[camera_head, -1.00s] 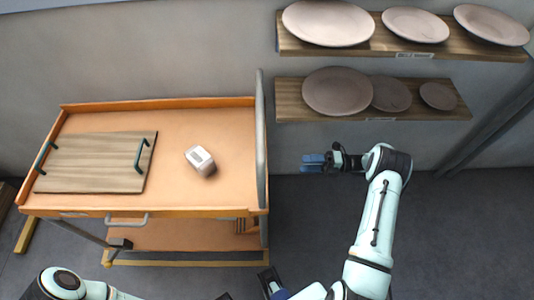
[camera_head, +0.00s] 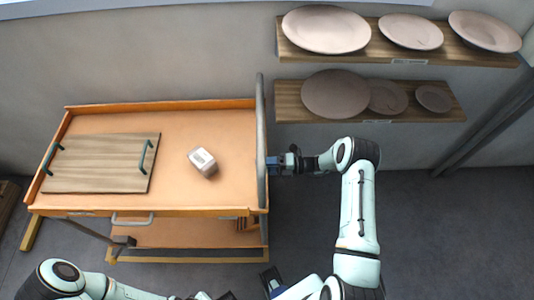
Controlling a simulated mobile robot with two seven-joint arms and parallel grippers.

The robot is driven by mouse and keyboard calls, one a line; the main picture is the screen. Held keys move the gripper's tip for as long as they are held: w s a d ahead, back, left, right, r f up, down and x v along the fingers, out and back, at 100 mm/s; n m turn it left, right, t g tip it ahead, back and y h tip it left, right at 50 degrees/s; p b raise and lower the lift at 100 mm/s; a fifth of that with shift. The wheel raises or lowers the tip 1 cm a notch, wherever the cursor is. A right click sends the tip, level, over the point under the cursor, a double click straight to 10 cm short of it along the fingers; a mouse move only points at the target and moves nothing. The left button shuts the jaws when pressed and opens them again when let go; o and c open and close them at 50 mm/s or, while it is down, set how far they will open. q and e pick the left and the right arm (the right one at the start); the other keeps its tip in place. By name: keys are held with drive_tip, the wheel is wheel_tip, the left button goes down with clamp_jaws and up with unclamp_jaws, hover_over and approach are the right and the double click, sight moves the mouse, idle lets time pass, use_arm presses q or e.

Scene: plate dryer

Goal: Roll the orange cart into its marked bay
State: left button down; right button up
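The orange cart (camera_head: 215,135) stands against the wall on the left, with a grey upright push bar (camera_head: 261,140) at its right end. My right gripper (camera_head: 277,161) is at that bar from the right, its blue fingertips against or just beside it. I cannot tell whether they close around it. My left arm runs along the bottom edge. Its dark end (camera_head: 226,296) is partly cut off, so the finger state is unclear. A yellow strip (camera_head: 31,232) lies on the floor left of the cart; another yellow strip (camera_head: 190,260) runs along the cart's lower front.
On the cart top lie a wooden board (camera_head: 95,163) with two dark green handles and a small white box (camera_head: 202,161). Two wall shelves with plates, upper (camera_head: 460,60) and lower (camera_head: 440,115), are at the right. The floor (camera_head: 440,230) right of the cart is clear.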

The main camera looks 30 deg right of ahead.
clamp_jaws()
idle(1.4)
